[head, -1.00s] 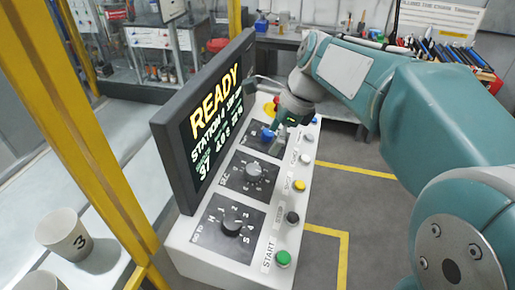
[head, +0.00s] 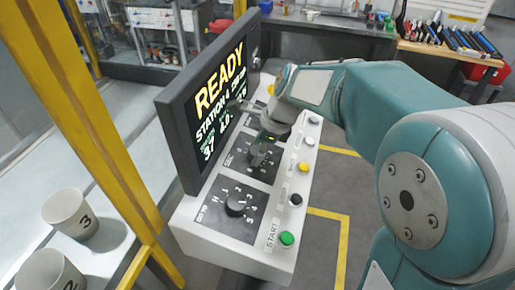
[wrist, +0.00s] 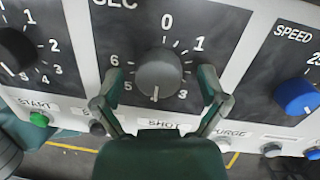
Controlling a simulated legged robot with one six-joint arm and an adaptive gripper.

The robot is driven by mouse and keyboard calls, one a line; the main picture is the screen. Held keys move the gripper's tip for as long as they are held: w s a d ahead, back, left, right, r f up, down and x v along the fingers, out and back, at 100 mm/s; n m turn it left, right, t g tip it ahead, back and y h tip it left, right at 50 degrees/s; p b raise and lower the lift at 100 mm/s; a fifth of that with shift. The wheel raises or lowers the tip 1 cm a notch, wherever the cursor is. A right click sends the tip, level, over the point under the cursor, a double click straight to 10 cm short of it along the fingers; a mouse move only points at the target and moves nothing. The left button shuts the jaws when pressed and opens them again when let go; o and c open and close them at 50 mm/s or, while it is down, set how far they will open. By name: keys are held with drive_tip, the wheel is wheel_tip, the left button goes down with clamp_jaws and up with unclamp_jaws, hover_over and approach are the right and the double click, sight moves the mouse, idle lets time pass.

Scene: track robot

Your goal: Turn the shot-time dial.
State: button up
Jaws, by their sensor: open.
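The shot-time dial (wrist: 158,75) is a grey round knob on a dark panel marked SEC with a number scale around it. It sits near the middle of the wrist view. In the head view my gripper (head: 262,150) is over the middle dial panel (head: 237,160) and hides most of that dial.
A blue SPEED dial (wrist: 297,96) is on the right, and a black dial (head: 235,204) is on the front panel. A row of buttons, including the green START button (head: 287,238), runs alongside. The READY screen (head: 210,105) stands close behind the dials. Cups (head: 70,214) stand at left.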

drive_tip(key=shift+c, duration=0.3)
drive_tip(key=c, duration=1.1)
drive_tip(key=shift+n, duration=0.4)
drive_tip(key=n, duration=0.4)
drive_tip(key=shift+n+g, duration=0.3)
drive_tip(key=n+h, duration=0.1)
drive_tip(key=n, duration=0.4)
drive_tip(key=shift+s+n+g, duration=0.1)
drive_tip(key=shift+n+g, duration=0.2)
drive_tip(key=n, duration=0.5)
drive_tip(key=shift+h, duration=0.3)
drive_tip(key=n+h, duration=0.1)
drive_tip(key=n, duration=0.5)
